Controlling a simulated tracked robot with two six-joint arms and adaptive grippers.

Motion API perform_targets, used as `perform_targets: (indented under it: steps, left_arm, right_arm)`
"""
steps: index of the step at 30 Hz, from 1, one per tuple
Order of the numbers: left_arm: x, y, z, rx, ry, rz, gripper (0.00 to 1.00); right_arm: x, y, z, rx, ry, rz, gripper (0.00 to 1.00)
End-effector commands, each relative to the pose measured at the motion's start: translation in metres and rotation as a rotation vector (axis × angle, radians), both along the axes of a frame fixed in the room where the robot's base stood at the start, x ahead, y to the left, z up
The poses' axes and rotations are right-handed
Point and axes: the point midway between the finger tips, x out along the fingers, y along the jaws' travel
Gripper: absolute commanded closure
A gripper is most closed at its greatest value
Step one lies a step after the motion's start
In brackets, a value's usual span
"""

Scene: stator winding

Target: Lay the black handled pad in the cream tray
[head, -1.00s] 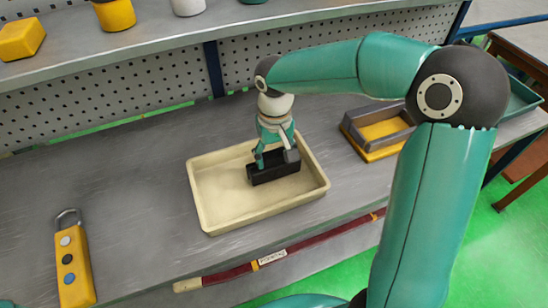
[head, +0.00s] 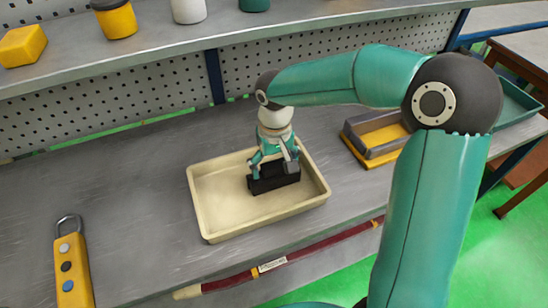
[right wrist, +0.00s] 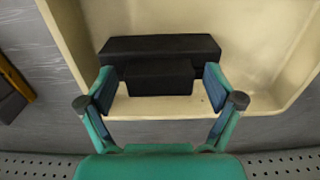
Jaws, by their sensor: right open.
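The black handled pad (head: 274,182) lies in the right part of the cream tray (head: 222,216), with bare tray floor to its left. In the right wrist view the pad (right wrist: 200,47) shows its raised block-like handle, and the tray wall (right wrist: 62,35) runs beside it. My right gripper (head: 273,168) is above the pad, pointing down. In the right wrist view its open fingers (right wrist: 158,85) stand on both sides of the handle, with gaps at each side. The underside of the pad is hidden. My left gripper is not in view.
A grey-and-yellow open holder (head: 376,140) stands right of the tray. A yellow pendant with buttons (head: 72,275) lies at the left. A shelf (head: 150,62) with a yellow block and containers runs behind.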

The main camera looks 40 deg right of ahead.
Motion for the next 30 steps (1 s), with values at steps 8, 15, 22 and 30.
perform_targets:
  steps: [8, 15, 22, 30]
  left_arm:
    - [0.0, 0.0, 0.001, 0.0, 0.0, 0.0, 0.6]
    - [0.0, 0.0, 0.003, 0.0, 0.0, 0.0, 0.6]
    - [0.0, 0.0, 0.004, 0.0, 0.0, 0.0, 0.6]
    - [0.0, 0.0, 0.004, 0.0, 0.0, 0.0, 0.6]
  right_arm:
    - [0.001, 0.0, 0.034, 0.0, -0.006, -0.001, 0.09]
    - [0.001, 0.0, 0.083, 0.0, -0.005, -0.001, 0.09]
    - [0.001, 0.0, 0.115, 0.0, -0.003, -0.001, 0.09]
    - [0.0, -0.001, 0.122, 0.0, 0.0, -0.001, 0.09]
